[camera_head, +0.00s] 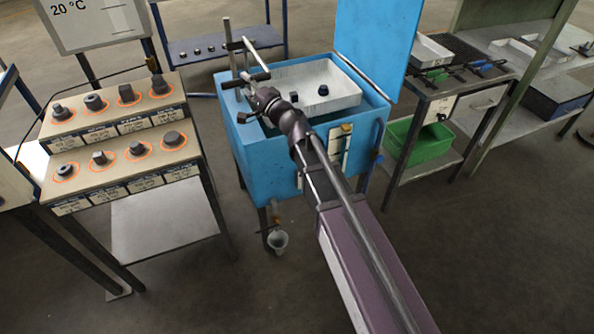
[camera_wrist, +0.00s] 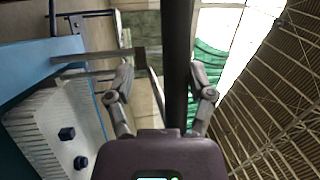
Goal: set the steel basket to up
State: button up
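A pale basket-like tray (camera_head: 345,99) with 2 dark blocks sits in the open blue tank (camera_head: 255,150), its edge near the level of the tank's rim. It also shows in the wrist view (camera_wrist: 30,125), at the left. Upright posts with dark crossbars (camera_head: 246,78) stand at the tank's left end. My gripper (camera_head: 266,97) is over that end, close to the crossbars. In the wrist view, my gripper's fingers (camera_wrist: 163,82) are spread on both sides of a dark bar (camera_wrist: 178,50). I cannot tell whether either finger touches it.
The tank's blue lid (camera_head: 377,40) stands open at the back. A rack of labelled dark pieces (camera_head: 115,130) is at the left. At the right is a table (camera_head: 440,85) with a green bin (camera_head: 420,140) below.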

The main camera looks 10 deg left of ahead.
jog(key=shift+f+b, duration=10)
jog(key=shift+f, duration=0.3)
jog(key=s+d+n+g+h+p, duration=0.1)
jog(key=s+d+n+g+p, duration=0.2)
jog(key=s+d+p, duration=0.2)
jog(key=s+d+n+g+h+p, duration=0.2)
jog(key=s+d+n+g+p, duration=0.1)
jog(key=d, duration=0.8)
jog(key=shift+s+n+p, duration=0.3)
jog(key=shift+s+p, duration=0.55)
jog(key=shift+s, duration=0.55)
jog(key=shift+a+f, duration=0.1)
jog(key=w+a+m+t+y+b, duration=0.1)
jog(key=m+t+b, duration=0.1)
jog(key=b, duration=0.1)
jog(key=w+a+f+m+t+y+b, duration=0.1)
jog(key=a+m+t+b, duration=0.1)
jog(key=b, duration=0.2)
jog(key=a+m+t+y+b, duration=0.1)
jog(key=m+t+b, duration=0.1)
jog(key=b, duration=0.2)
jog(key=shift+w+a+f+m, duration=0.15)
jog(key=shift+w+a+m, duration=0.15)
jog(key=shift+w+a, duration=0.1)
